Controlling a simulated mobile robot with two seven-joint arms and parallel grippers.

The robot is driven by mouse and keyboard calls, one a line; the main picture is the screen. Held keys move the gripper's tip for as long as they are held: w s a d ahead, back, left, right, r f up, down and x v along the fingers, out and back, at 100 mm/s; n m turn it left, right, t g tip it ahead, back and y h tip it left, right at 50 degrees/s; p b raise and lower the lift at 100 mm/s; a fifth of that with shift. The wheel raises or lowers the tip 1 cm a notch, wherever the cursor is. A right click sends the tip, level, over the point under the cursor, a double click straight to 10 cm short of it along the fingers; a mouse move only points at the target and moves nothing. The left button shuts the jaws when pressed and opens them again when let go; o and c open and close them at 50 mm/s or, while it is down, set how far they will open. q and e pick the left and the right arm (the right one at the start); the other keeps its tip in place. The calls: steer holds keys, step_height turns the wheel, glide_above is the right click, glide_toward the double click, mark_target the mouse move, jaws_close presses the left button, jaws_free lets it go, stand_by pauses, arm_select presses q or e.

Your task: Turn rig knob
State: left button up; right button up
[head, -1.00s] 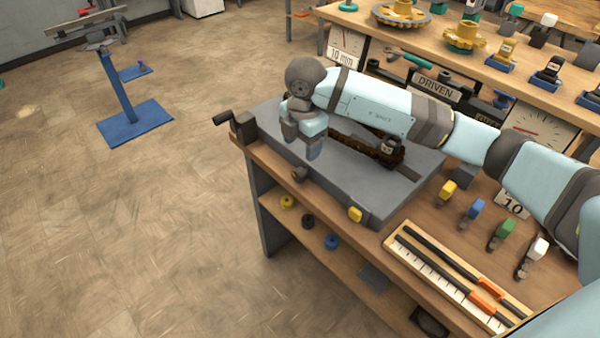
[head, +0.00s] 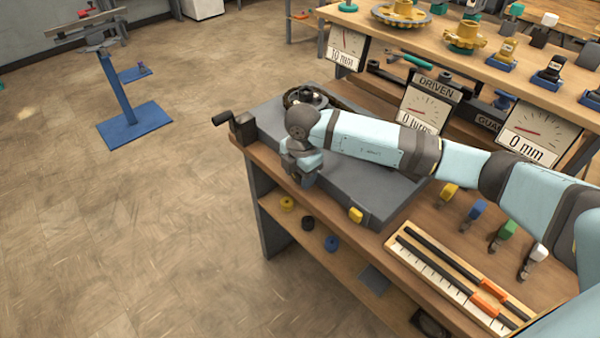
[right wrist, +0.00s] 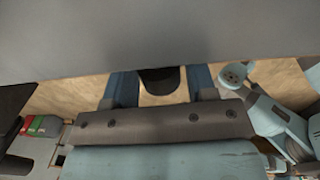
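The grey rig (head: 368,184) is a flat block on the wooden bench. A dark knob (right wrist: 160,80) on its front side shows in the right wrist view between my right gripper's two blue fingers. In the head view my right gripper (head: 304,180) is at the rig's front edge and hides that knob. The right gripper is open around the knob, with a narrow gap at the right finger; I cannot tell whether the left finger touches it. My left gripper is not in the head view.
A crank handle (head: 222,118) juts from the rig's left end. A yellow knob (head: 355,214) is on its front. Dial gauges (head: 424,108) stand behind the rig. Coloured-handled tools and a ruler tray (head: 452,275) lie to the right.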

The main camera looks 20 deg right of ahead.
steer(key=c, duration=0.6)
steer(key=shift+s+f+t+y+b, duration=0.1)
steer(key=shift+f+t+y+b, duration=0.2)
steer(key=shift+t+b, duration=0.8)
steer(key=shift+b, duration=0.1)
steer(key=shift+r, duration=0.3)
steer(key=o, duration=0.9)
steer(key=shift+o, duration=0.2)
steer(key=p+v, duration=0.1)
steer(key=v, duration=1.2)
steer(key=shift+s+d+r, duration=0.3)
steer(key=shift+s, duration=0.1)
